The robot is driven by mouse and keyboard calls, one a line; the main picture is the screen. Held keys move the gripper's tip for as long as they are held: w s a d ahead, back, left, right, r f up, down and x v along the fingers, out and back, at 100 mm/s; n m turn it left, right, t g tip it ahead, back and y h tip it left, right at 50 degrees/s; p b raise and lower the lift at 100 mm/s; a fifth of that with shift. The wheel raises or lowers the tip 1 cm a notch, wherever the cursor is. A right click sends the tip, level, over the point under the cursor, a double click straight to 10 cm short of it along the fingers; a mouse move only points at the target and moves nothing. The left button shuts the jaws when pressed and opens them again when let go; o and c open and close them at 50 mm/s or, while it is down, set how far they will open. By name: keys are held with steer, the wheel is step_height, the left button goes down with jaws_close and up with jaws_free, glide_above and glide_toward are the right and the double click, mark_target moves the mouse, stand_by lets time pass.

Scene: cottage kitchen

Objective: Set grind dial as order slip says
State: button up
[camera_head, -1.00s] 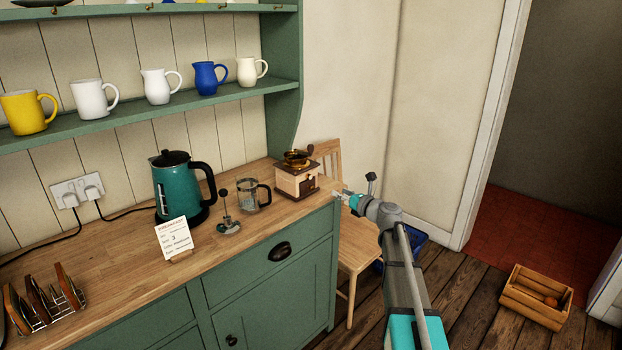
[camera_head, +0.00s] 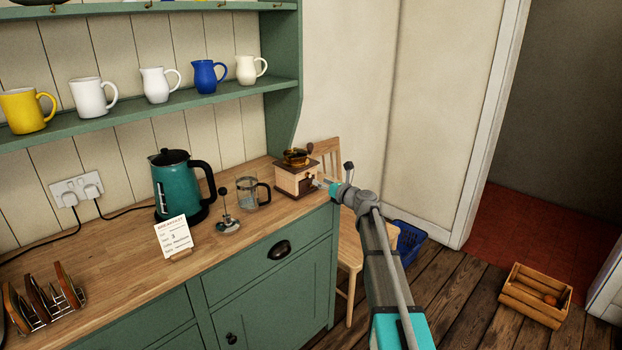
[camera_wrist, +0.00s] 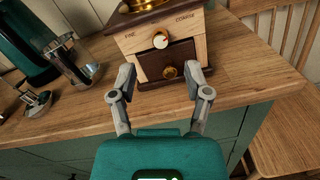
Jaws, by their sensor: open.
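The coffee grinder (camera_head: 295,180) stands on the right end of the wooden counter. In the wrist view its cream front carries a small white dial (camera_wrist: 161,40) with a red mark, between the words FINE and COARSE. Below the dial is a dark drawer with a brass knob (camera_wrist: 169,72). My gripper (camera_wrist: 162,78) is open and empty, its fingers apart in front of the drawer, below the dial. In the head view my gripper (camera_head: 326,184) is at the grinder's right side. The order slip (camera_head: 174,237) stands on the counter; a "3" shows, other lines are too small to read.
A teal kettle (camera_head: 180,185), a glass press jug (camera_head: 248,192) and its plunger (camera_head: 228,212) stand left of the grinder. A toast rack (camera_head: 45,298) is at the far left. A wooden chair (camera_head: 350,250) stands beyond the counter's right end.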

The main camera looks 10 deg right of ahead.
mark_target(310, 176)
steer(key=shift+x, duration=2.65)
steer(key=c, duration=0.9)
steer(key=shift+a, duration=0.1)
jaws_close()
